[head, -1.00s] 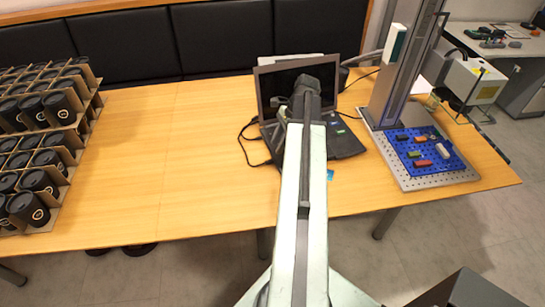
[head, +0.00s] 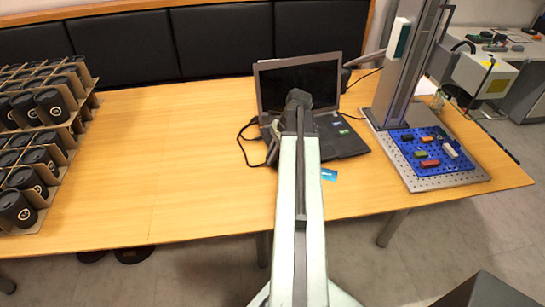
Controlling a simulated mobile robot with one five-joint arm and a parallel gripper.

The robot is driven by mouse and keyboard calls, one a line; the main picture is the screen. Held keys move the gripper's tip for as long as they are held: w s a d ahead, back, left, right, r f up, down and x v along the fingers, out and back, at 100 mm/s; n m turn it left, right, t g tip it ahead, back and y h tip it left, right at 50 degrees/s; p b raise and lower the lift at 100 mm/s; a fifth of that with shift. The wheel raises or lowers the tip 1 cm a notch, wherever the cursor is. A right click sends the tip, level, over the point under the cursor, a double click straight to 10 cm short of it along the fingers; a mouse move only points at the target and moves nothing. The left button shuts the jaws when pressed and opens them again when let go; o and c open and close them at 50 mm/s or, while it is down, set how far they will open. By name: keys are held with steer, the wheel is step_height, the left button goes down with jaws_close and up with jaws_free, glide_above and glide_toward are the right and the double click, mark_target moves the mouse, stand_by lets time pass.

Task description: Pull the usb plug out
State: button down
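The black laptop (head: 345,140) stands open on the wooden table, with its dark screen (head: 297,84) facing me. Black cables (head: 246,140) run along its left side. I cannot make out the usb plug; it is too small or hidden behind my arm. My arm reaches forward over the table to the laptop's front left part. My gripper (head: 272,150) shows only in small part at the left of the arm, beside the laptop's left edge. Its fingers are hidden, so I cannot see whether it is open or holds anything.
A laser marker column (head: 402,70) stands right of the laptop on a perforated base plate (head: 440,182). A blue tray (head: 405,143) there carries several small coloured usb sticks. Racks of black cups (head: 52,105) stand at the left. The table (head: 160,150) between racks and laptop is clear.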

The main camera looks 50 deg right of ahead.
steer(key=shift+w+a, duration=0.3)
steer(key=shift+a, duration=0.3)
steer(key=shift+w+a, duration=0.3)
steer(key=shift+a, duration=0.3)
steer(key=c, duration=1.4)
jaws_free()
steer(key=p+v, duration=0.6)
steer(key=v, duration=0.1)
steer(key=shift+w+r+p, duration=0.1)
steer(key=shift+r+p, duration=0.05)
steer(key=shift+p, duration=0.25)
steer(key=shift+d+r+p, duration=0.15)
steer(key=shift+r+p, duration=0.15)
steer(key=shift+r, duration=0.05)
steer(key=shift+f, duration=0.15)
